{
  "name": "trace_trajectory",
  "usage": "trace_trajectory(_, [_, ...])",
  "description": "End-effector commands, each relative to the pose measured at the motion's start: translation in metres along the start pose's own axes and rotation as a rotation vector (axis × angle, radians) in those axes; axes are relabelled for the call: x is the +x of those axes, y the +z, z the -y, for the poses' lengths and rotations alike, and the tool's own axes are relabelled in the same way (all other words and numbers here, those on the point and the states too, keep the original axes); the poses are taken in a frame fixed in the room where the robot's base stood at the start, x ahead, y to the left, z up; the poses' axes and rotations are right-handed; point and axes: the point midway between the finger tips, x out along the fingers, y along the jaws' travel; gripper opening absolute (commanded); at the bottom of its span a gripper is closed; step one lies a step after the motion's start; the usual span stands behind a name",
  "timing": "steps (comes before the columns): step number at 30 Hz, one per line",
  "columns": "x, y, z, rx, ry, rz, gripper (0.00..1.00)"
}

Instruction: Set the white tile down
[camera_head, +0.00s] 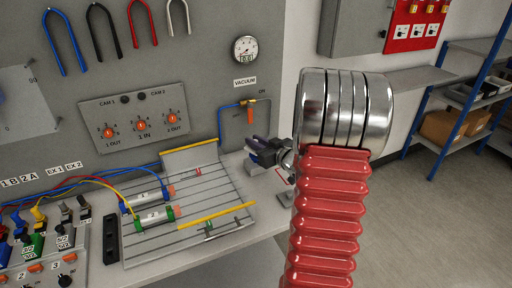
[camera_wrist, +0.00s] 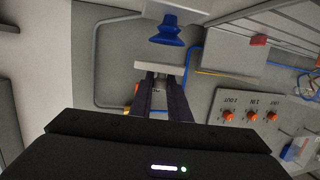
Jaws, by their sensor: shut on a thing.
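In the wrist view, the white tile (camera_wrist: 158,68) shows as a pale, narrow bar, seen nearly edge-on across the tips of my gripper (camera_wrist: 164,82). The two dark fingers are shut on it. A blue suction cup (camera_wrist: 167,30) is in line with the tile, just past it in the picture; I cannot tell whether they touch. In the head view, my gripper (camera_head: 263,152) is at the right end of the bench, partly behind my red arm. I cannot make out the tile clearly there.
A slotted plate (camera_head: 222,209) with yellow strips and two cylinders lies left of my gripper. The wall panel carries a vacuum gauge (camera_head: 245,49), a valve with an orange handle (camera_head: 250,114) and a knob box (camera_head: 137,118). Blue-framed shelves (camera_head: 470,91) stand at the right.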

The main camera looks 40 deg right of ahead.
Motion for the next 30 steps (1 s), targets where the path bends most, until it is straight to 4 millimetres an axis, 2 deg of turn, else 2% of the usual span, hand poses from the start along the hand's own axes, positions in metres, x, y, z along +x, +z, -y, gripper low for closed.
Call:
trace_trajectory(6, [0.005,0.022,0.0,0.002,-0.001,0.001,0.0])
trace_trajectory(18, [0.006,0.025,0.001,0.0,-0.002,0.0,0.0])
trace_trajectory(19, [0.006,0.025,0.001,0.0,-0.002,0.0,0.17])
trace_trajectory(26, [0.006,0.025,0.001,0.0,-0.002,0.0,0.34])
trace_trajectory(30, [0.006,0.025,0.001,0.0,-0.002,0.0,0.35])
